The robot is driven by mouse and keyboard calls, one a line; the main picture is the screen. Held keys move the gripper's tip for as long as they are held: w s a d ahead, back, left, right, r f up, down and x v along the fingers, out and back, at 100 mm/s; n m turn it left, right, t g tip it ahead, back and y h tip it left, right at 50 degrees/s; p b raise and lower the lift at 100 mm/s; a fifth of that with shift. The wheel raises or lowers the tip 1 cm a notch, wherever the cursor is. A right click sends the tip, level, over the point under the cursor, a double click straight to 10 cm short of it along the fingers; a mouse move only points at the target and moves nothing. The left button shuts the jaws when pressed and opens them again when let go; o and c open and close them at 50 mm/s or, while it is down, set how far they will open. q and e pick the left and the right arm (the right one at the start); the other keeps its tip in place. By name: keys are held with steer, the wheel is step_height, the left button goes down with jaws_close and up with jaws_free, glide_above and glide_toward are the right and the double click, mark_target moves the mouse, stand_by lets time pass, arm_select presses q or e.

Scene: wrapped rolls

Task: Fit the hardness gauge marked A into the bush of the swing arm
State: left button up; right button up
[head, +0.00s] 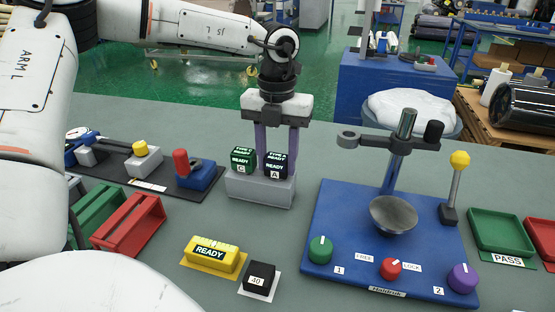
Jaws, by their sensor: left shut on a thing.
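I cannot tell whether the gauge is still seated in the holder. A green gauge marked C (243,160) stands just left of it. The swing arm (378,145) sits on a post of the blue tester, its ring-shaped bush (348,138) at the left end, empty. My right gripper is not in view.
The blue base (335,225) carries a metal bowl (394,214), knobs and a yellow-topped lever (459,160). In front lie a yellow READY box (212,256) and a black 40 block (260,275). A green PASS tray (500,230) is at right. Bench between holder and tester is clear.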

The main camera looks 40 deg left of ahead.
arm_select(q)
steer(key=o, duration=1.3)
steer(key=shift+o, duration=0.2)
step_height(320, 180, up, 10)
steer(key=shift+r, duration=0.2)
steer(key=shift+s, duration=0.1)
